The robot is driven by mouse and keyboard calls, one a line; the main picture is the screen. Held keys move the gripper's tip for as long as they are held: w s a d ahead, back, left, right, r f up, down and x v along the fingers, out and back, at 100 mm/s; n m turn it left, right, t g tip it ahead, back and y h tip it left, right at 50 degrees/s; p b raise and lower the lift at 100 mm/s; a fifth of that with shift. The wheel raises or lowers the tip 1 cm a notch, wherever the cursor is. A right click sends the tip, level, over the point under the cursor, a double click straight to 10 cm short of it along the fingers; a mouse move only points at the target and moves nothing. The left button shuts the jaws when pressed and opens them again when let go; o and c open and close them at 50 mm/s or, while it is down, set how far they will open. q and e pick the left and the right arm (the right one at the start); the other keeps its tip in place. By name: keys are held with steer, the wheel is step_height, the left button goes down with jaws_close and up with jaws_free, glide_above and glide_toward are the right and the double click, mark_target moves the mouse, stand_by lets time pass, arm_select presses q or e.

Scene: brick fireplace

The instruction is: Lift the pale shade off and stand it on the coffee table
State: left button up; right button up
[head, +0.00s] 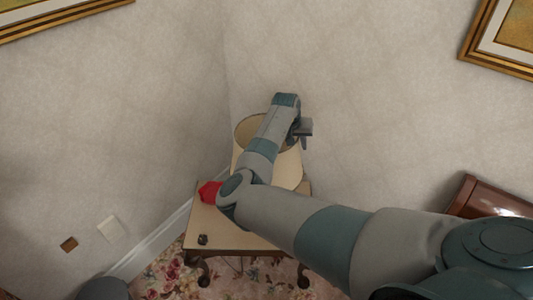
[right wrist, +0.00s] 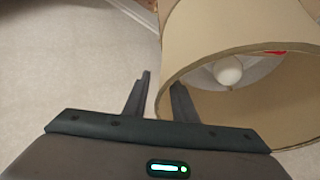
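The pale shade (head: 285,170) sits over a small side table, partly hidden behind my right arm. In the right wrist view the shade (right wrist: 215,30) fills the upper right, with a white bulb (right wrist: 229,70) inside its opening. My right gripper (head: 305,133) is at the right side of the shade's upper rim. Its fingers are apart in the right wrist view (right wrist: 160,95); one is outside the shade and the other overlaps its opening. I cannot tell whether either touches the shade. My left gripper is not in view, and no coffee table can be made out.
The side table (head: 230,232) stands in the wall corner. A red object (head: 209,191) and a small dark object (head: 202,239) are on it. Brown wooden furniture (head: 490,198) stands at right. Framed pictures hang above. A floral rug (head: 160,277) lies below.

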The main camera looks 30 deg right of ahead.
mark_target(299, 147)
steer(key=shift+f, duration=0.1)
steer(key=shift+d+f+p, duration=0.2)
steer(key=shift+f+p, duration=0.4)
steer(key=shift+p, duration=0.05)
steer(key=shift+p+x, duration=0.4)
steer(key=shift+x, duration=1.5)
steer(key=shift+a, duration=0.1)
jaws_close()
